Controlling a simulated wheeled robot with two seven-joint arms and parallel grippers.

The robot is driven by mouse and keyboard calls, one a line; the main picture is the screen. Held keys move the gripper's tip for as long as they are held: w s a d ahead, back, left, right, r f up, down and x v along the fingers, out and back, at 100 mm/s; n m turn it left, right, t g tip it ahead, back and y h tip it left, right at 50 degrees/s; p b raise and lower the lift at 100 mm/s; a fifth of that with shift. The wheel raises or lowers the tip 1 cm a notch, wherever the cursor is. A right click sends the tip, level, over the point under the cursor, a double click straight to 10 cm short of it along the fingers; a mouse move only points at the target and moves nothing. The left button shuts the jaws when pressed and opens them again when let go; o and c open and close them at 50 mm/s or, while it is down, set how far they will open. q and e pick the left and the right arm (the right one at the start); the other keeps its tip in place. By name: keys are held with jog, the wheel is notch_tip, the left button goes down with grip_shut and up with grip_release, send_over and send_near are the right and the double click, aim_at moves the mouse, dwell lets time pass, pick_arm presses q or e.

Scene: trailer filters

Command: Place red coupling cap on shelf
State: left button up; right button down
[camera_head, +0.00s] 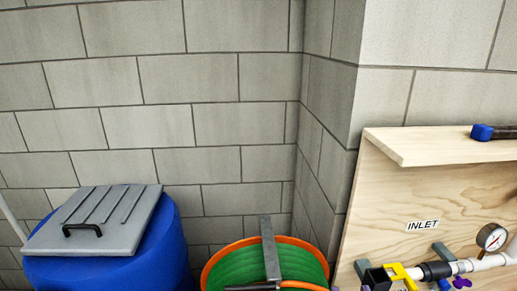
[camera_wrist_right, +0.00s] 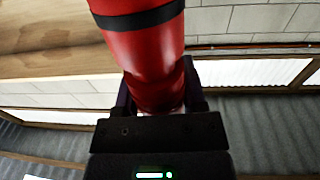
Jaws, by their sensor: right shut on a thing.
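My right gripper (camera_wrist_right: 158,103) is shut on the red coupling cap (camera_wrist_right: 148,50), a glossy red cylinder with a black band, in the right wrist view. The cap extends up out of the top of that view. The wooden shelf (camera_head: 430,147) juts from a plywood board at the right of the head view. Neither the cap nor the right gripper shows in the head view. My left gripper is not in view.
A blue-ended dark object (camera_head: 483,132) lies on the shelf's right part; the shelf's left part is bare. Below are a pressure gauge (camera_head: 491,237), white pipe and a yellow-handled valve (camera_head: 402,276). A green hose reel (camera_head: 230,268) and blue barrel (camera_head: 165,250) stand left.

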notch_tip(320, 180, down, 24)
jog(key=b, duration=2.1)
jog(key=shift+w, duration=0.15)
